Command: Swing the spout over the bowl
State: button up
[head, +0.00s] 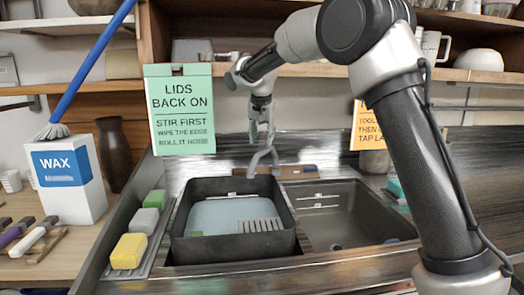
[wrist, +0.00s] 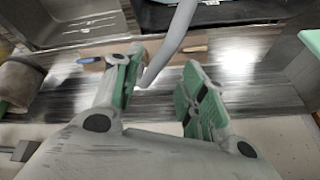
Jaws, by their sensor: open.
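The spout (head: 264,157) is a thin grey curved pipe at the back of the double sink, near the divide between the basins. A dark square bowl (head: 184,247) sits at the left basin, with a pale blue surface inside it. My gripper (head: 262,130) is just above the spout, pointing down. In the wrist view my gripper (wrist: 162,84) is open, its green-padded fingers apart. The spout (wrist: 178,35) shows between the fingers there, with no clear contact. I cannot tell exactly how deep it sits between them.
A brush or tool on a wooden strip (head: 297,171) lies behind the sink. Sponges (head: 128,251) line the left edge, beside a WAX box (head: 70,180). A green sign (head: 180,110) stands behind, left of my gripper.

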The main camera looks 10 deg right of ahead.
aim_at(262, 151)
jog(key=w+f, duration=0.1)
jog(key=f, duration=0.1)
jog(key=w+f+m, duration=0.1)
jog(key=f, duration=0.1)
jog(key=w+f+m, duration=0.1)
jog(key=f, duration=0.1)
jog(key=shift+w+d+f, duration=0.2)
jog(key=shift+w, duration=0.2)
grip_shut()
